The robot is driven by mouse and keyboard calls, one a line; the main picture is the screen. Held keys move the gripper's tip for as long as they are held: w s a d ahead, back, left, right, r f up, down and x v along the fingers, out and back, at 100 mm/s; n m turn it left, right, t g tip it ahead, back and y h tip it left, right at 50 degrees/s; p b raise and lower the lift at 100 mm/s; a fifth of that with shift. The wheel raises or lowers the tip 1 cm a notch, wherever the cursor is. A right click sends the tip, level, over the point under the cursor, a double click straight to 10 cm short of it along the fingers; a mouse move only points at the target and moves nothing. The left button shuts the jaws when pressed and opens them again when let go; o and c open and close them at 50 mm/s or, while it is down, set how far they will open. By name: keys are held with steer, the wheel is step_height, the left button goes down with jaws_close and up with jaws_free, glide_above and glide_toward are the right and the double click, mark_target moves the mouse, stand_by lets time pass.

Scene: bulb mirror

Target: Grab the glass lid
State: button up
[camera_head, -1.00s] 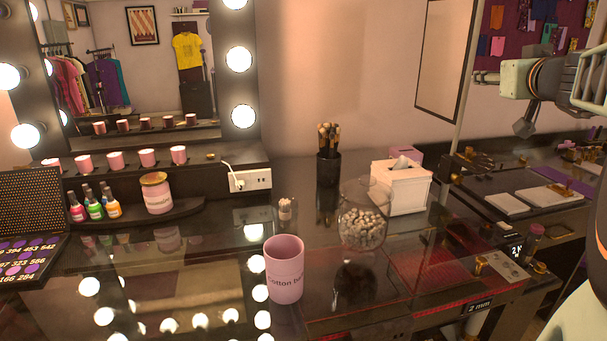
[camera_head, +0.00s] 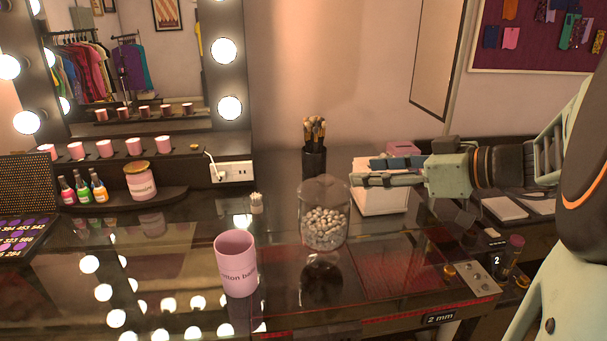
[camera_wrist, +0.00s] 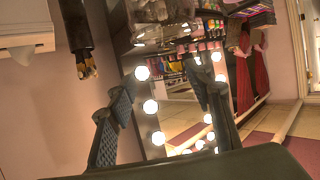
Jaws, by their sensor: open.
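A clear glass jar (camera_head: 324,200) filled with small white balls stands on the glass tabletop in the head view, in front of the brush holder. Its upper part is bare, tinted glass; I cannot make out a separate glass lid on it. My gripper (camera_head: 362,172) is open and empty, to the right of the jar's top, with its fingers pointing left. In the head view the fingers pass in front of the white tissue box. The wrist view shows both fingers spread apart (camera_wrist: 165,112) with nothing between them; I cannot make out the jar there.
A pink cup (camera_head: 237,265) stands front left of the jar. A dark holder with brushes (camera_head: 314,150) is behind it, and a white tissue box (camera_head: 380,203) is at its right. Small bottles and a pink jar (camera_head: 141,182) stand farther left, below the lit mirror.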

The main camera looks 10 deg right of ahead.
mark_target(323, 177)
steer(key=shift+y, duration=0.3)
steer(key=a, duration=0.1)
steer(key=w+a+f, duration=0.1)
steer(key=a, duration=0.1)
steer(key=w+a+f+p, duration=0.1)
steer(key=shift+w+a, duration=0.2)
steer(key=shift+w, duration=0.05)
steer(key=shift+f+p+x, duration=0.15)
steer(key=shift+p+x, duration=0.25)
steer(key=shift+x, duration=1)
steer(key=shift+f+p+x, duration=0.1)
steer(key=shift+p+x, duration=0.3)
steer(key=shift+x, duration=1.05)
steer(key=shift+s+d, duration=0.1)
steer(key=c, duration=1.2)
jaws_close()
steer(key=shift+r, duration=0.2)
